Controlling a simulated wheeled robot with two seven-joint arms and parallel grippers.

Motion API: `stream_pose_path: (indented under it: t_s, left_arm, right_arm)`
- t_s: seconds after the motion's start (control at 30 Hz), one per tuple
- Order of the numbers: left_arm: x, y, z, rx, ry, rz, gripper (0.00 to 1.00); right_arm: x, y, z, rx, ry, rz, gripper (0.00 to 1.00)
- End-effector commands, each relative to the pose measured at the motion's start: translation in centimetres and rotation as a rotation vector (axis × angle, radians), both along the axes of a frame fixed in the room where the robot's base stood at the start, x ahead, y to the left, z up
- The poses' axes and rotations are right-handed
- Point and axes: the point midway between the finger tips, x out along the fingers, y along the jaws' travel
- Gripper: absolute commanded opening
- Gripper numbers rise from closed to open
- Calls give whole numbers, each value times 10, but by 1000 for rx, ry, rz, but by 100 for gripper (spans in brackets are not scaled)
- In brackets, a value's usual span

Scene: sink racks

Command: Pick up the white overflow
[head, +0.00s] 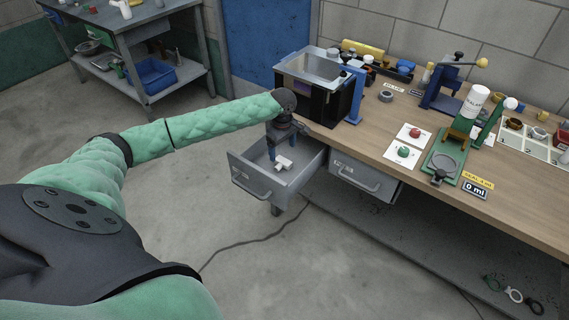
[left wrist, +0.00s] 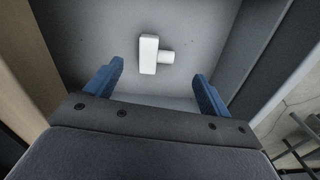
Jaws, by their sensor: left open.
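The white overflow (head: 283,163) is a small white block with a short round stub. It lies on the bottom of the open grey drawer (head: 262,184). It also shows in the left wrist view (left wrist: 150,55), with its stub pointing right. My left gripper (head: 272,153) reaches down into the drawer from above, close to the overflow. In the left wrist view its two blue fingers (left wrist: 158,88) are apart with nothing between them, and the overflow lies beyond the fingertips. My right gripper is in neither view.
The drawer walls stand close around my left gripper. Above are a wooden bench top (head: 440,205) and a black box with a metal sink (head: 315,69). A cable (head: 246,241) lies on the floor.

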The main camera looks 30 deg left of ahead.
Motion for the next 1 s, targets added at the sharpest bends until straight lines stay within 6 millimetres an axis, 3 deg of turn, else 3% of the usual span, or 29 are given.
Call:
stream_pose_path:
  t_s: [0.27, 0.67, 0.8, 1.0]
  left_arm:
    - [0, 0, -6, 1, -1, 120, 82]
    - [4, 6, -42, 2, -1, 118, 82]
    - [6, 9, -58, 2, -1, 117, 82]
    - [6, 10, -76, 2, -1, 115, 82]
  right_arm:
    - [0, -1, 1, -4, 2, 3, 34]
    - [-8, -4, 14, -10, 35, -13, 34]
    - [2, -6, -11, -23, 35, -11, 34]
    - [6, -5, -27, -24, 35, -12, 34]
